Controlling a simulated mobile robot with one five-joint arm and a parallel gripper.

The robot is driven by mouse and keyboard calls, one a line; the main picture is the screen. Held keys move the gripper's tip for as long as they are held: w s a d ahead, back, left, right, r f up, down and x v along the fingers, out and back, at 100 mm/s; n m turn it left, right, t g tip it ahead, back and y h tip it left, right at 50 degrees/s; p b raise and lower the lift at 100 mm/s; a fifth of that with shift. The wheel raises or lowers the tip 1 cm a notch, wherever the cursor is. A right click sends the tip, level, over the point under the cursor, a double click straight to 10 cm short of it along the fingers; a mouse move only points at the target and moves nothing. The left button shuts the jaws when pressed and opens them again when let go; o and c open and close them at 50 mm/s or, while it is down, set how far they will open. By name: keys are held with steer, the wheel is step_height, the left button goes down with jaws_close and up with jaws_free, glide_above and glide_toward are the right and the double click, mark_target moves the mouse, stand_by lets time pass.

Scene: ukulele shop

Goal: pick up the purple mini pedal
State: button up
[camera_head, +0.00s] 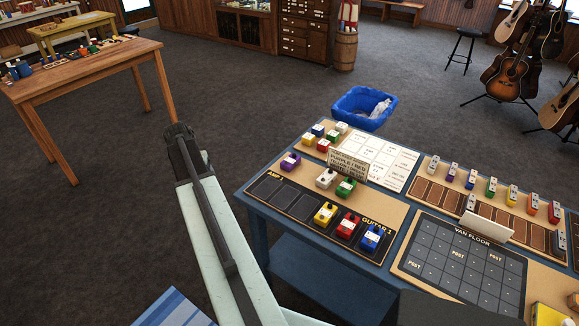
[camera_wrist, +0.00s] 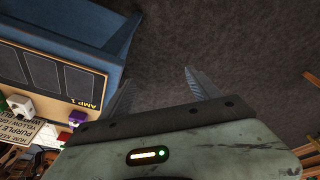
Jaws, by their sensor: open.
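The purple mini pedal (camera_head: 291,161) sits near the left end of the blue table's top, at the upper left of the AMP 1 board (camera_head: 258,191). In the wrist view the purple pedal (camera_wrist: 77,118) is at the lower left, beside the board's AMP 1 label. My gripper (camera_head: 178,130) is open and empty, over the floor to the left of the blue table and apart from the pedal. In the wrist view its two fingers (camera_wrist: 156,90) are spread with only dark carpet between them.
White (camera_head: 326,178) and green (camera_head: 346,187) pedals stand right of the purple one, with a small sign (camera_head: 347,165) behind. A blue bin (camera_head: 364,107) stands beyond the table. A wooden table (camera_head: 90,66) is at left; carpet between is clear.

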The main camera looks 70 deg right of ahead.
steer(key=s+d+m+h, duration=0.1)
steer(key=s+d+m, duration=0.2)
steer(key=s+d, duration=0.45)
steer(key=s+d+m, duration=0.2)
steer(key=s+d, duration=0.3)
steer(key=d, duration=0.6)
steer(key=m+g, duration=0.2)
steer(key=m, duration=0.1)
glide_toward(291, 159)
steer(key=shift+s+f+h+b, duration=0.3)
steer(key=shift+f+b, duration=0.15)
steer(key=shift+f, duration=0.25)
steer(key=b+x, duration=0.2)
steer(key=shift+w+f+b, duration=0.2)
steer(key=shift+f+b, duration=0.1)
steer(key=shift+b, duration=0.05)
steer(key=b+x, duration=0.4)
steer(key=x, duration=0.1)
steer(key=shift+d+f+b, duration=0.15)
steer(key=shift+b, duration=0.2)
steer(key=shift+c, duration=0.3)
jaws_close()
